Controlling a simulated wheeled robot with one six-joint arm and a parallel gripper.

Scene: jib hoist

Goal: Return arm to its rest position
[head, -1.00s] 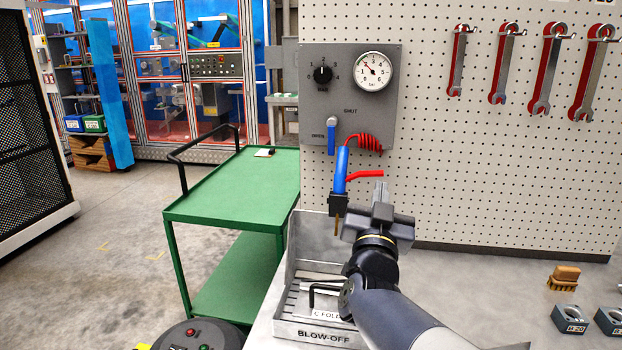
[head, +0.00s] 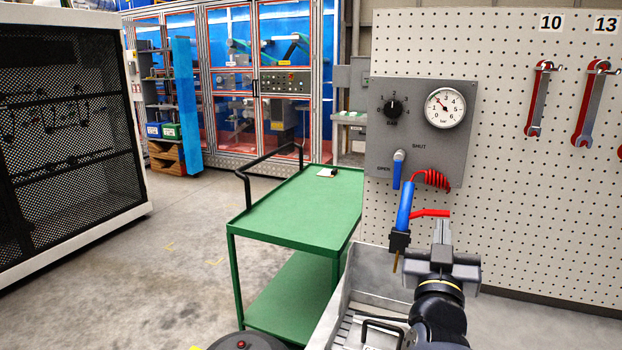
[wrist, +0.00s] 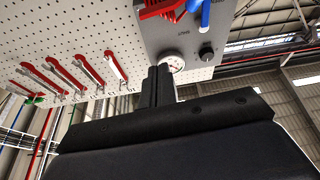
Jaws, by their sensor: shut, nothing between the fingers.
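My gripper (head: 442,236) is in the lower right of the head view, in front of the pegboard, with its fingers pointing up and closed together. Nothing shows between the fingers. In the wrist view my gripper (wrist: 157,86) also has its fingers together, with the grey air panel (wrist: 193,32) behind them. The blue blow gun (head: 405,208) with its red lever hangs below the panel, just left of my gripper and apparently apart from it. Its red coiled hose (head: 432,180) runs beside it.
The metal blow-off tray (head: 349,287) lies below my gripper. A green cart (head: 300,213) stands left of it. Wrenches (head: 537,98) hang on the pegboard (head: 520,200). A black mesh cage (head: 65,130) stands at far left. Bare floor (head: 170,260) lies between cage and cart.

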